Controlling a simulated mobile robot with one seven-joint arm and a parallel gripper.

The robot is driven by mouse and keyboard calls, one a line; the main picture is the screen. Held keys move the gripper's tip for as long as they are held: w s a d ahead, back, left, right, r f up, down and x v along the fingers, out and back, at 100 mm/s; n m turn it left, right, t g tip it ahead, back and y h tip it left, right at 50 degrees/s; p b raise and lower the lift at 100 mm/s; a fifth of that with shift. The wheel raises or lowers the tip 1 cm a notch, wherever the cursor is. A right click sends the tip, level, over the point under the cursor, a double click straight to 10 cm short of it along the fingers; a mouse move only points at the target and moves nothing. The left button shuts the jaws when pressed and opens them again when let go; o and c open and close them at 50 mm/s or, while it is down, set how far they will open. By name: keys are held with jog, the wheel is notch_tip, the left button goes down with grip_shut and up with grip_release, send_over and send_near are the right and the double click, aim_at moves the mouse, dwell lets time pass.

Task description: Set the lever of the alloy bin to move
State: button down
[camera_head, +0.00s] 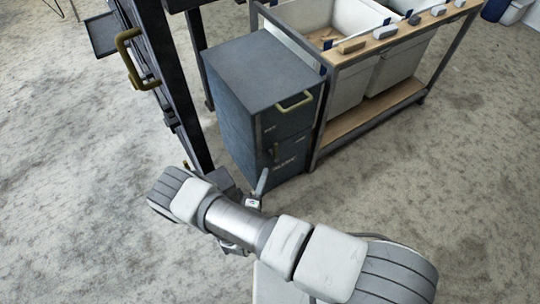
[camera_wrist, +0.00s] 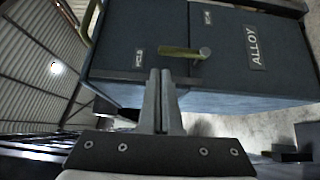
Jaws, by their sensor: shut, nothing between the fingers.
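The alloy bin (camera_head: 232,118) is a dark blue-grey cabinet with a yellow handle at its top front. Its front fills much of the wrist view, with a white "ALLOY" label (camera_wrist: 252,47). Its yellow lever (camera_wrist: 178,52) has a grey round pivot and points away from the ALLOY label, towards a small label (camera_wrist: 138,53). Another small label (camera_wrist: 207,18) sits beside the pivot; neither small label reads clearly.
A dark frame with a yellow handle (camera_head: 129,58) stands left of the bin. A wooden-edged rack (camera_head: 340,132) with white tubs (camera_head: 345,85) stands close on its right. The concrete floor (camera_head: 440,180) in front and to the right is clear.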

aim_at(276, 152)
jog(key=f, duration=0.1)
jog(key=f+y, duration=0.1)
jog(key=n, duration=0.1)
jog(key=shift+s+a+f+y, duration=0.15)
jog(key=shift+s+f+y, duration=0.15)
jog(key=shift+f, duration=0.1)
jog(key=shift+w, duration=0.1)
jog(key=w+d+b, duration=0.2)
jog(key=w+b, duration=0.1)
jog(key=w, duration=0.6)
jog(key=shift+w, duration=0.4)
jog(key=shift+r, duration=0.1)
jog(key=shift+d, duration=0.1)
